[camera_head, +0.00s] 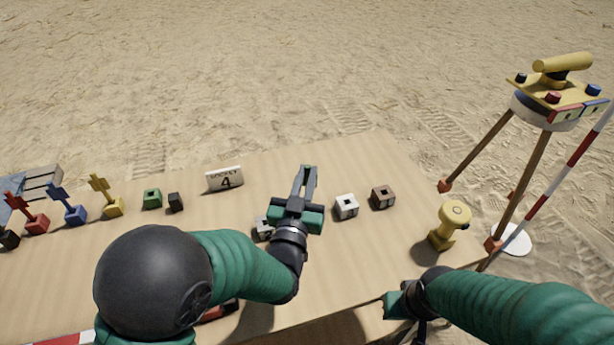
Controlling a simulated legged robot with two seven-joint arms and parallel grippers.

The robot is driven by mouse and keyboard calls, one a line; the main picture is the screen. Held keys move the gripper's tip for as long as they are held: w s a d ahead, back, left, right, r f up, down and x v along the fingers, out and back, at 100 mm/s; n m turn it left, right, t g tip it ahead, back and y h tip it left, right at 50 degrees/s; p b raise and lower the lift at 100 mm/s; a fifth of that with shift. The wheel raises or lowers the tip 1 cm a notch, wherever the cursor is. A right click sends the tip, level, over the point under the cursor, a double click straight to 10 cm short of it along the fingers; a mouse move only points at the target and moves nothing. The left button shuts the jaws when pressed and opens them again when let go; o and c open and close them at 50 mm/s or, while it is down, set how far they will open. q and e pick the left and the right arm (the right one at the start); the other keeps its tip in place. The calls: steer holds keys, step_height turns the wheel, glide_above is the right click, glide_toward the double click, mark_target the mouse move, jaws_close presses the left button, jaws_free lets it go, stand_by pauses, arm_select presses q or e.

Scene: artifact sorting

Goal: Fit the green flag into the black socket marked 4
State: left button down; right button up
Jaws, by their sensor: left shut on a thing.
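My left gripper (307,172) reaches over the middle of the table with its dark fingers pointing away from me. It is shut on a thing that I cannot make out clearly. No green flag stands in the row at left, and the green block (152,198) there is empty, so the held thing appears to be the green flag. A small black block (175,203) sits beside the green block, left of the white sign (225,180) reading 4. The gripper is to the right of both. My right gripper (398,304) is low at the front edge, its fingers not clear.
Red (31,217), blue (68,208) and yellow (107,198) flags stand at left. White (346,207), brown (383,197) and partly hidden grey (264,229) sockets lie near my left gripper. A yellow instrument (449,226) stands at the right; a tripod (535,170) is beyond the table.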

arm_select(q)
steer(key=shift+f, duration=0.15)
arm_select(e)
steer(key=shift+f, duration=0.15)
